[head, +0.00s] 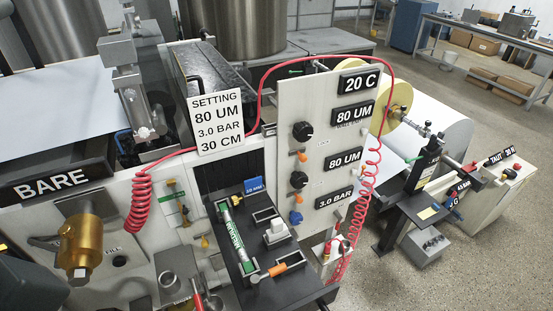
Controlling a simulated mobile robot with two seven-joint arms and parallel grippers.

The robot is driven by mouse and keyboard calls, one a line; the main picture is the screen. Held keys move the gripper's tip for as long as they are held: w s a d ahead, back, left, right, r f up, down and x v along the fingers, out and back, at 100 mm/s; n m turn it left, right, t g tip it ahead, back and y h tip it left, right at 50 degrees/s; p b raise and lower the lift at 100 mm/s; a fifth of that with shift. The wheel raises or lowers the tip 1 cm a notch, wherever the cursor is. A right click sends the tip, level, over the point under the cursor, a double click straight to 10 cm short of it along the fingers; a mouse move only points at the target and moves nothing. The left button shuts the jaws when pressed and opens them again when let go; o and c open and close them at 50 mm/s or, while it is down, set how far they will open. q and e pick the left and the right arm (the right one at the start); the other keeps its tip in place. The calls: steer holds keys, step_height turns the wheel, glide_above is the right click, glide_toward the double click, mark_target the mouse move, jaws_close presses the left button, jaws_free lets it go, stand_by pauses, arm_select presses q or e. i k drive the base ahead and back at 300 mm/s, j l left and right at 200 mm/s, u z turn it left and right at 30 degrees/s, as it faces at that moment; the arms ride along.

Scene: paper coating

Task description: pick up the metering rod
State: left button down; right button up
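A rod with a green-and-white label (234,238) looks like the metering rod. It lies lengthwise along the left side of a black tray (290,285) in the lower middle of the head view. Its label is too small to read clearly. Its ends sit at small holders on the tray. Neither of my grippers shows in this view, and nothing is seen gripping the rod.
A white block (277,232) and an orange-handled tool (275,269) share the tray. A white knob panel (325,140) stands behind it. A coiled red hose (140,205) hangs left, another coil right. A brass fitting (80,245) protrudes at lower left.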

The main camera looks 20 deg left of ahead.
mark_target(248, 267)
steer(key=u, duration=0.85)
steer(key=i+j+z, duration=0.2)
steer(key=j+z, duration=0.2)
steer(key=j, duration=0.15)
steer(key=i, duration=0.35)
steer(key=k+j+z, duration=0.4)
steer(key=j, duration=0.2)
steer(key=k+j+z, duration=0.45)
